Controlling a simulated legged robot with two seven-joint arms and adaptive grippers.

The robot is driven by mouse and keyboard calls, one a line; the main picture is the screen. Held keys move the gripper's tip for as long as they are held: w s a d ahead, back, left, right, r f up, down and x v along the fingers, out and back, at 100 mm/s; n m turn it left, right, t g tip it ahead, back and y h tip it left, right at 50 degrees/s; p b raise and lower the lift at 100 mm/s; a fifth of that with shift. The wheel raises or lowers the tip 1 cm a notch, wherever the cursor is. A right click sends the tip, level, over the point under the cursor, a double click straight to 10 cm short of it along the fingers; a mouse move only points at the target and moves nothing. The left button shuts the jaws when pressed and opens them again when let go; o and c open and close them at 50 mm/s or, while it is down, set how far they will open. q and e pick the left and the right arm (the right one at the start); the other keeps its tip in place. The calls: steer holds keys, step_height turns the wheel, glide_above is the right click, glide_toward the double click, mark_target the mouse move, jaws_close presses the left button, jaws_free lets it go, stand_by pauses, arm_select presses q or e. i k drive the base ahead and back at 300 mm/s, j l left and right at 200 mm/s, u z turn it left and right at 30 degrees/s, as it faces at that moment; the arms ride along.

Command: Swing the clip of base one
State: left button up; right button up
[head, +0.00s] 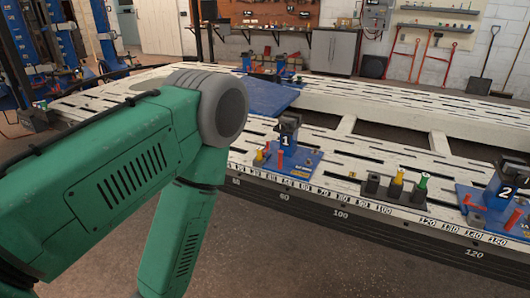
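Base one is a blue plate (303,166) on the near rail of the white slotted frame bench, right of the picture's middle. A dark upright clamp (287,131) marked "1" stands on it, with a red pin and a yellow pin at its front left. The clip at the clamp's top is too small for me to tell its position. My green left arm fills the left of the head view, bends at a grey elbow and runs down out of the bottom edge, left of base one. Neither gripper is in view.
Base two (476,200), with a dark clamp marked "2", sits at the right edge. Between the bases, a dark holder (378,187) carries yellow and green pieces. A blue ramp plate (262,97) lies behind base one. A numbered scale runs along the bench's front edge.

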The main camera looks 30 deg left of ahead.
mark_target(264, 151)
steer(key=i+j+z, duration=0.1)
steer(key=i+j, duration=0.85)
steer(key=i+j+z, duration=0.15)
steer(key=i+j, duration=0.3)
steer(key=i+j+z, duration=0.1)
steer(key=i+j, duration=0.35)
steer(key=j, duration=0.15)
steer(key=i+j+z, duration=0.1)
steer(key=i+j, duration=0.3)
steer(key=j, duration=0.15)
